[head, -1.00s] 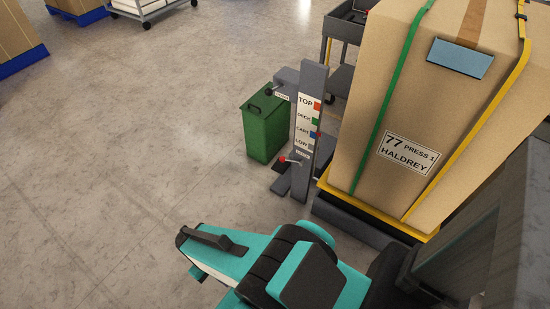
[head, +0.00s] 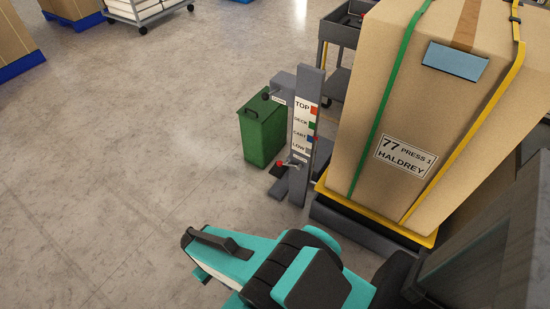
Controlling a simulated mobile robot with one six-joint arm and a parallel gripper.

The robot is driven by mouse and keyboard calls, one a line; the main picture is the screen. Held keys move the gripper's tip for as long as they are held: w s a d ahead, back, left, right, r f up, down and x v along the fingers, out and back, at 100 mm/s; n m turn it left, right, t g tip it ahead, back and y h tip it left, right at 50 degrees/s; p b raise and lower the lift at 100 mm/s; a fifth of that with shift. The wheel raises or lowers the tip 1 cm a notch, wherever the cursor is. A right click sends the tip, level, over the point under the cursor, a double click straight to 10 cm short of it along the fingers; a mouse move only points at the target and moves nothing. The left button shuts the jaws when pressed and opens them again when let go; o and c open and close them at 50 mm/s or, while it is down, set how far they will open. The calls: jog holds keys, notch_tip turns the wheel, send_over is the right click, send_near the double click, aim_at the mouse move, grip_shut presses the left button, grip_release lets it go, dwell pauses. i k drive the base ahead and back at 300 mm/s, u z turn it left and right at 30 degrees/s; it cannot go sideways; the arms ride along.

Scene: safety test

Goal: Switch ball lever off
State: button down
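The post carries a label strip (head: 303,122) reading TOP, DECK, CART and LOW, with coloured marks beside the words. The small label by the lever is too small to read. My teal and black arm crosses the bottom of the head view, in front of and below the post, apart from the lever. No gripper fingers show.
A green bin (head: 262,132) stands just behind and left of the post. A tall strapped carton (head: 395,110), labelled 77 PRESS 1 HALDREY, rests on a yellow-edged base (head: 372,217) at right. A grey cart (head: 338,35) stands behind. The floor at left is clear.

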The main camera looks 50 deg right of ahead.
aim_at(280, 163)
jog(key=i, duration=0.9)
